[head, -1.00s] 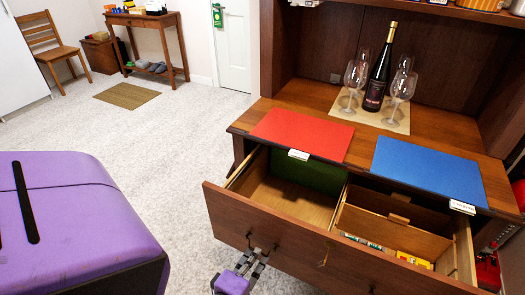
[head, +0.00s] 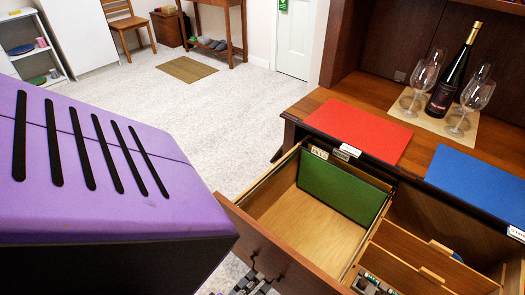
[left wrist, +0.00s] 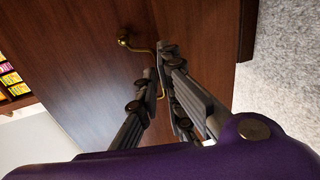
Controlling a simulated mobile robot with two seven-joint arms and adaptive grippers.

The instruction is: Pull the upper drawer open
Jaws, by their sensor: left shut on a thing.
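The upper drawer is pulled well out of the wooden hutch, its brown front (head: 268,245) slanting across the lower part of the head view. My left gripper (head: 255,284) shows partly at the bottom edge, in front of that front. In the left wrist view its two fingers (left wrist: 163,75) are closed around the curved brass handle (left wrist: 140,48) on the drawer front (left wrist: 90,60). The drawer's left compartment holds an upright green panel (head: 340,186). Its right compartment has wooden dividers (head: 425,262) and small items. My right gripper is not in view.
A red mat (head: 360,130) and a blue mat (head: 480,180) lie on the hutch top. A wine bottle (head: 452,75) and several glasses stand on a beige mat behind them.

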